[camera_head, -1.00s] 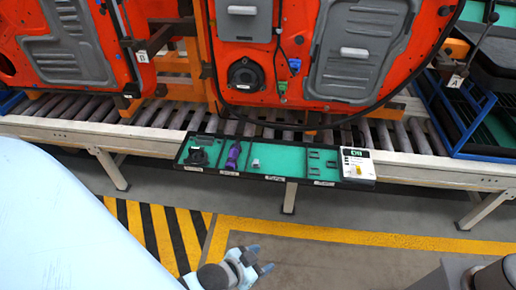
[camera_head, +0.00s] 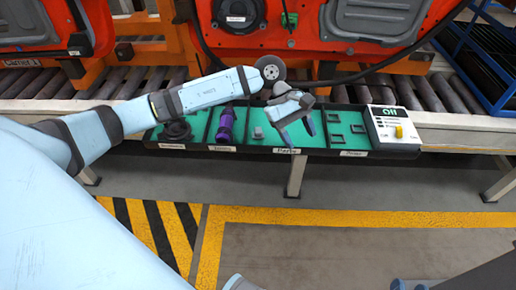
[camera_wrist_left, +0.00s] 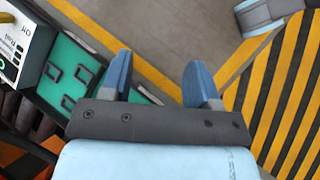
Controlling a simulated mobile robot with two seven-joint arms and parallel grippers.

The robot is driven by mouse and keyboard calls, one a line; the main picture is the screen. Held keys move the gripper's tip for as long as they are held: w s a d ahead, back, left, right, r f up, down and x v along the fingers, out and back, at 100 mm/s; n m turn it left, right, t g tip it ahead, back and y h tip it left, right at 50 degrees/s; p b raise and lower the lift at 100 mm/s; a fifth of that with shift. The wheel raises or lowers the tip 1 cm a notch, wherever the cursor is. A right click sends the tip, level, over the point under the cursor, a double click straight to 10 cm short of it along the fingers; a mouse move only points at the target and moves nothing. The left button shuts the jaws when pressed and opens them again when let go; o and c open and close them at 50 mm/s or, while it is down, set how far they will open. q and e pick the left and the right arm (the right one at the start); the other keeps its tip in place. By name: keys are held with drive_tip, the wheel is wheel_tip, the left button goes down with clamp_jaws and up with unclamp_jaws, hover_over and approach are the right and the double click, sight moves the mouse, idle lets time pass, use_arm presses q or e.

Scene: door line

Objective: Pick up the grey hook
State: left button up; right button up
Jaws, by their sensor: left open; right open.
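A small grey part (camera_head: 258,133), probably the grey hook, lies in a middle compartment of the green-lined tray (camera_head: 345,154). It is too small for me to make out its shape. My left gripper (camera_head: 298,132) is above the tray, just right of the grey part in the head view, with its fingers pointing down. In the left wrist view its blue fingers (camera_wrist_left: 160,82) are apart with nothing between them. The grey part is not visible there. My right gripper (camera_head: 411,285) shows only as blue tips at the bottom edge of the head view, away from the tray.
The tray also holds a black round part (camera_head: 176,131), a purple tool (camera_head: 225,125) and black clips (camera_head: 335,129). A white box (camera_head: 394,127) stands at its right end. Behind are the roller conveyor (camera_head: 445,95) and red door panels (camera_head: 290,25). Floor in front is clear.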

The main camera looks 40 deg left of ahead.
use_arm(q)
drive_tip(key=w+a+m+t+y+b, duration=0.1)
drive_tip(key=w+a+m+y+b, duration=0.2)
drive_tip(key=a, duration=0.4)
drive_tip(key=w+a+t+y+b, duration=0.1)
drive_tip(key=w+a+y, duration=0.1)
drive_tip(key=a+y, duration=0.35)
drive_tip(key=b, duration=0.2)
hover_over(258, 129)
drive_tip(key=shift+h, duration=0.35)
drive_tip(key=f, duration=0.7)
drive_tip(key=shift+s+d, duration=0.35)
drive_tip(key=shift+d, duration=0.05)
drive_tip(key=shift+a+f, duration=0.1)
drive_tip(key=shift+f, duration=0.65)
drive_tip(key=f, duration=0.1)
drive_tip(key=f+b, duration=0.1)
drive_tip(key=f, duration=0.2)
drive_tip(key=shift+w+a+f+b, duration=0.25)
drive_tip(key=shift+w+a+b, duration=0.05)
drive_tip(key=shift+w+a, duration=0.1)
clamp_jaws()
use_arm(e)
drive_tip(key=a+r+t+y, duration=0.2)
drive_tip(key=r, duration=0.1)
drive_tip(key=a+r+t+y, duration=0.1)
drive_tip(key=shift+w+r+t, duration=0.1)
drive_tip(key=shift+r+t, duration=0.15)
drive_tip(key=shift+t, duration=0.05)
